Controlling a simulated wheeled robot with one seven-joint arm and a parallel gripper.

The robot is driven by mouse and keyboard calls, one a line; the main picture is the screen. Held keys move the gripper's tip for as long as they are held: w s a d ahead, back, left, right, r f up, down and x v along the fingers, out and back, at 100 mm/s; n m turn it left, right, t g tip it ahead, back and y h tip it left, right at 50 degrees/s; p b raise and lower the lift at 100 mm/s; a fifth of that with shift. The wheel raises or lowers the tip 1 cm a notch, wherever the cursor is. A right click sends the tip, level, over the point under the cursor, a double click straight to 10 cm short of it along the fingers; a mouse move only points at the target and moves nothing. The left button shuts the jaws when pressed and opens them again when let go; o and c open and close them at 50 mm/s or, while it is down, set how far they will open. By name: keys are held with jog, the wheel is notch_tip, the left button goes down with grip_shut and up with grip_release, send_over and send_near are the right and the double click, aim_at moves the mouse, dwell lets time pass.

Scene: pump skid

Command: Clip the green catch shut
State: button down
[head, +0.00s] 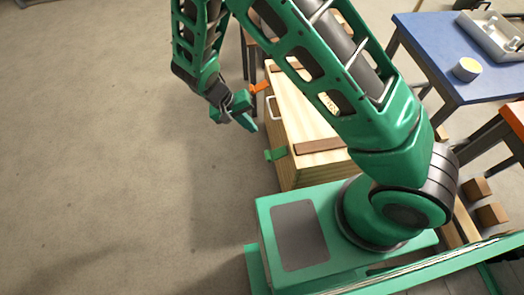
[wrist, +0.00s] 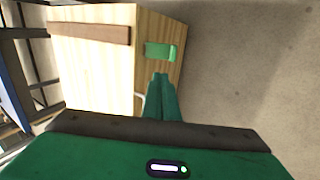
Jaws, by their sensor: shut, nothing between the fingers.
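The green catch (head: 276,154) is on the side of a pale wooden box (head: 287,112), near its near end. In the head view it juts out from the box side like a raised flap. In the wrist view the green catch (wrist: 160,51) lies just beyond my fingertips, beside the lid edge. My gripper (head: 250,124) is shut and empty. It hangs beside the box, farther along the same side than the catch. In the wrist view the shut fingers (wrist: 160,77) point toward the catch, with a small visible gap.
An orange catch (head: 260,87) juts from the same side farther away, and a white loop (head: 271,107) sits between. A brown strip (head: 319,146) crosses the lid. A blue table (head: 437,47) stands at right. The floor left of the box is clear.

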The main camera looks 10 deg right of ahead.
aim_at(266, 154)
jog(key=shift+n, duration=0.3)
jog(key=a+f, duration=0.1)
jog(key=s+a+f, duration=0.1)
jog(key=a+f, duration=0.1)
jog(key=f, duration=0.1)
jog(key=shift+s+f, duration=0.1)
jog(key=shift+s, duration=0.25)
jog(key=shift+d, duration=0.1)
jog(key=x, duration=1.4)
jog(key=shift+w+d, duration=0.15)
jog(key=shift+w, duration=0.15)
